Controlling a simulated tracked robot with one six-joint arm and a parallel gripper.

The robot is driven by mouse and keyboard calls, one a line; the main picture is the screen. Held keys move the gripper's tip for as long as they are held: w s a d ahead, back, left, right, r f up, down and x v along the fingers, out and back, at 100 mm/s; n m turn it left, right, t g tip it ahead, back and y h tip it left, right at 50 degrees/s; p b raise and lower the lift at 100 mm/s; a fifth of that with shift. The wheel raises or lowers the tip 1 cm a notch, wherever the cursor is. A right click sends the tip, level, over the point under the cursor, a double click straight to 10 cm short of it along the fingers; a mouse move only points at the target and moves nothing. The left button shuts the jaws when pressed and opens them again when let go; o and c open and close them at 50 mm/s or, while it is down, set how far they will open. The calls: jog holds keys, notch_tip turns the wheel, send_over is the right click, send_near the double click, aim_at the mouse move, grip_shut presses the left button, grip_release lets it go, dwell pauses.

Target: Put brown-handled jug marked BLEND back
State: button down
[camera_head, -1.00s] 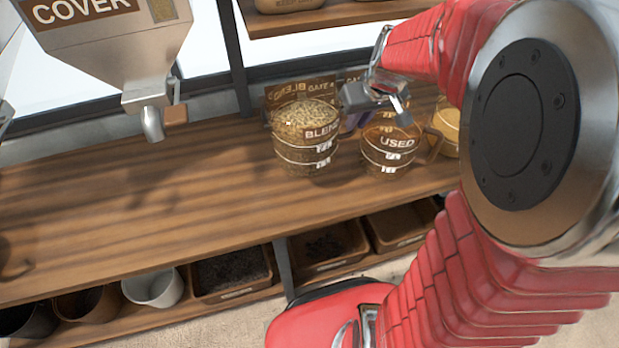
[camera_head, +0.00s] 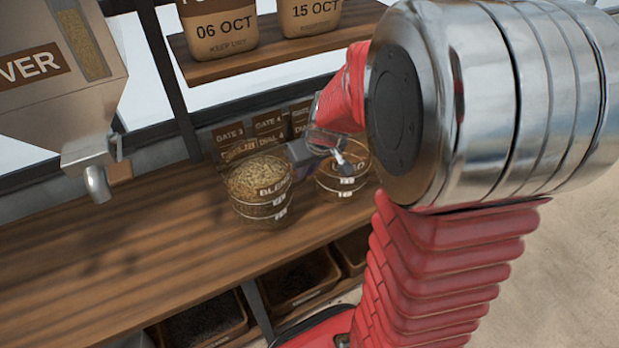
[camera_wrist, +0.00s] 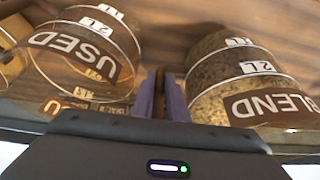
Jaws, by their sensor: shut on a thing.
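The clear jug marked BLEND (camera_head: 258,192), filled with pale grain, appears to stand upright on the wooden bench. In the wrist view the BLEND jug (camera_wrist: 252,85) is on the right, its label upside down. My gripper (camera_wrist: 161,92) is between it and the jug marked USED (camera_wrist: 85,55), with its purple fingers close together. It is shut on the BLEND jug's handle, which is mostly hidden between the fingers. In the head view my gripper (camera_head: 299,160) is just right of the BLEND jug, and my arm partly covers the USED jug (camera_head: 340,182).
A metal hopper (camera_head: 60,90) with a spout hangs over the bench at left. Gate cards (camera_head: 268,125) stand behind the jugs. A shelf (camera_head: 265,55) with labelled containers is above. Bins (camera_head: 300,285) sit below. The bench (camera_head: 130,255) left of the jugs is clear.

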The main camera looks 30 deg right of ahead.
aim_at(306, 180)
jog(key=shift+f, duration=1.8)
jog(key=c, duration=1.7)
grip_release()
jog(key=shift+f, duration=0.1)
jog(key=shift+c, duration=0.2)
jog(key=v, duration=1.2)
jog(key=shift+s, duration=0.1)
